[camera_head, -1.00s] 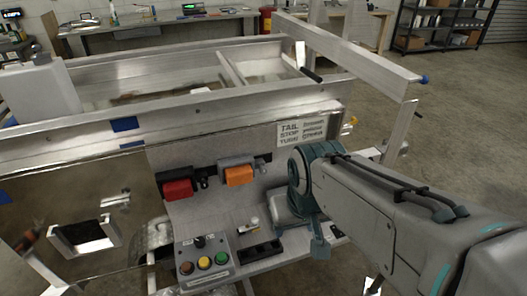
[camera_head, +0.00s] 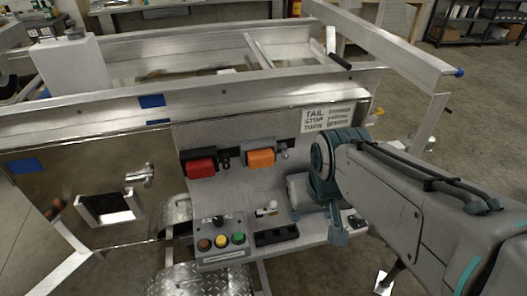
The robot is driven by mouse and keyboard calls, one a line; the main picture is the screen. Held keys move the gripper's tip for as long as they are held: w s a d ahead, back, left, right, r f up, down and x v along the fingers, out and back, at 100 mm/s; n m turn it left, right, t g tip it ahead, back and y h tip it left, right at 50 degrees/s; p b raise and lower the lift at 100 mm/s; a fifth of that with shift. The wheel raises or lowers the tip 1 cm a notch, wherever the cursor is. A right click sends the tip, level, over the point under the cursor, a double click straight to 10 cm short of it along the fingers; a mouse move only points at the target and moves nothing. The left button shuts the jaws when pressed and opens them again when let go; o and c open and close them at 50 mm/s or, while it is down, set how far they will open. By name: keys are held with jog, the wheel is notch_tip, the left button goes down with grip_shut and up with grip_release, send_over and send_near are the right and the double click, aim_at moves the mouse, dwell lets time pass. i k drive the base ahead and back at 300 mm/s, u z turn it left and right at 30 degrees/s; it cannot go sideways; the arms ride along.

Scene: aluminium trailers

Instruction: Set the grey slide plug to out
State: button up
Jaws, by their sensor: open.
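I cannot single out the grey slide plug with certainty. A small pale piece with a knob (camera_head: 267,209) stands on the grey ledge, left of my arm. A grey block (camera_head: 300,188) shows just left of my wrist, partly covered; I cannot tell whether it is part of my arm. My gripper (camera_head: 337,232) is low over the right part of the ledge, right of the pale piece. Only a teal part of it shows clearly, and my forearm hides much around it. I see nothing held in it.
A control box (camera_head: 220,241) with coloured buttons and a black strip (camera_head: 277,234) sit at the ledge's front. A red-covered connector (camera_head: 201,167) and an orange-covered connector (camera_head: 261,158) are on the upright panel. A trailer rail (camera_head: 385,45) juts out behind my arm.

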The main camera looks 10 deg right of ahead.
aim_at(282, 148)
jog(key=z, duration=1.9)
jog(key=k, duration=0.5)
jog(key=u, duration=0.45)
